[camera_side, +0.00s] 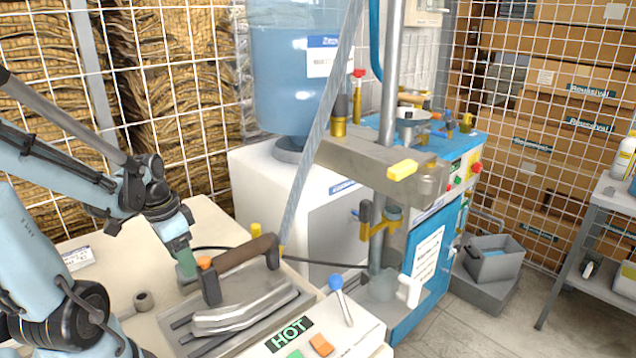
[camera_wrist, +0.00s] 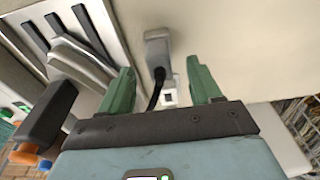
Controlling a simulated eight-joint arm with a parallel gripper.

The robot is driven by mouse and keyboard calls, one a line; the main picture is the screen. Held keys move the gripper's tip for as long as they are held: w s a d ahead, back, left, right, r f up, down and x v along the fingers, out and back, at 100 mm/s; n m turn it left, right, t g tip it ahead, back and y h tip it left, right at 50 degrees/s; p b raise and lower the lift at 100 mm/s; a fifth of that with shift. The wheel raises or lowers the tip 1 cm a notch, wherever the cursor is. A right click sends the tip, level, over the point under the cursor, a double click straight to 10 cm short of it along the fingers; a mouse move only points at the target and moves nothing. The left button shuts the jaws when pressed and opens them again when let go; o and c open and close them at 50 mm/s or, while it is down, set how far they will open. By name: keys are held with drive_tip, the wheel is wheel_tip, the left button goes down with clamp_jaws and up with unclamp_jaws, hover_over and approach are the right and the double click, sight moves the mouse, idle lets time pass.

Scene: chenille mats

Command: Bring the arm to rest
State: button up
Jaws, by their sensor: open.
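My gripper (camera_side: 179,246) points down over the cream bench top, left of an iron-like tool. In the wrist view its two green fingers (camera_wrist: 160,66) are spread apart. A grey block with a black cable (camera_wrist: 157,48) shows between and beyond the fingertips; I cannot tell whether they touch it. The iron-like tool (camera_side: 240,314) has a brown handle with an orange knob and lies on a slotted tray; the wrist view shows its metal body (camera_wrist: 80,62) at upper left. My arm comes in from the left, bent and reaching over the bench.
A panel marked HOT (camera_side: 290,335) with buttons and a blue-knobbed lever (camera_side: 336,283) is in front. A white cabinet with a blue water bottle (camera_side: 290,80) and a blue machine (camera_side: 425,262) stand behind. A small grey roll (camera_side: 144,300) lies on the bench. Wire mesh encloses the back.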

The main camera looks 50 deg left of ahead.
drive_tip(key=shift+w+f, duration=0.15)
drive_tip(key=shift+f, duration=1.2)
drive_tip(key=shift+s+r, duration=0.7)
drive_tip(key=shift+r, duration=5)
drive_tip(key=shift+w+f, duration=0.25)
drive_tip(key=shift+f, duration=1.7)
drive_tip(key=shift+w+f, duration=0.2)
drive_tip(key=shift+f, duration=1.7)
drive_tip(key=shift+w+f, duration=0.25)
drive_tip(key=shift+f, duration=1.7)
drive_tip(key=shift+r, duration=1.4)
drive_tip(key=shift+f, duration=0.15)
